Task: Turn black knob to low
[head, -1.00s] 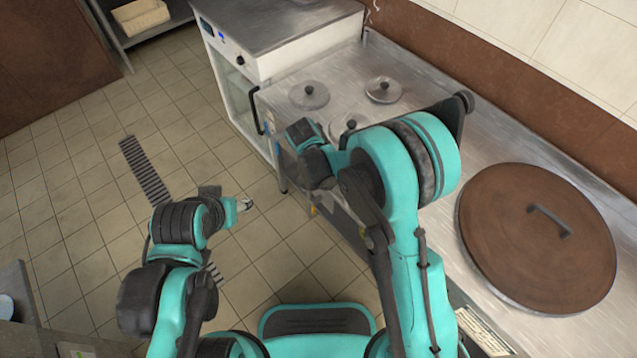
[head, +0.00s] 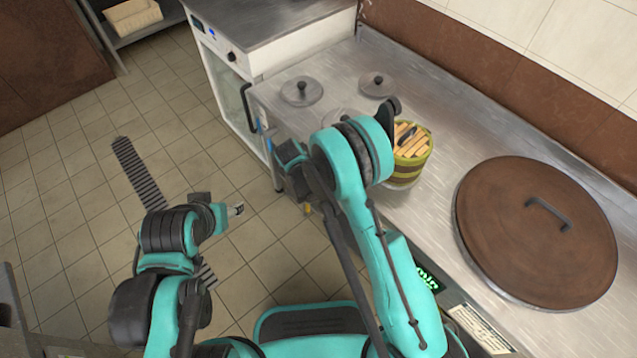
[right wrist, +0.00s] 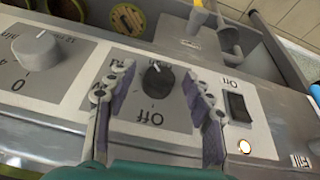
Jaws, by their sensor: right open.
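The black knob (right wrist: 158,80) shows in the right wrist view on a light control panel (right wrist: 150,118), with an "Off" label by it. My right gripper (right wrist: 156,76) is open, with one finger on each side of the knob. Gaps show between the knob and both fingers, so it is not gripped. In the head view the knob and right fingertips are hidden by my right arm. My left gripper (head: 237,209) is over the floor, away from the counter; its jaws are too small to read.
On the counter are a large brown lid (head: 537,232), metal lids (head: 301,91) and a green-yellow container (head: 408,155).

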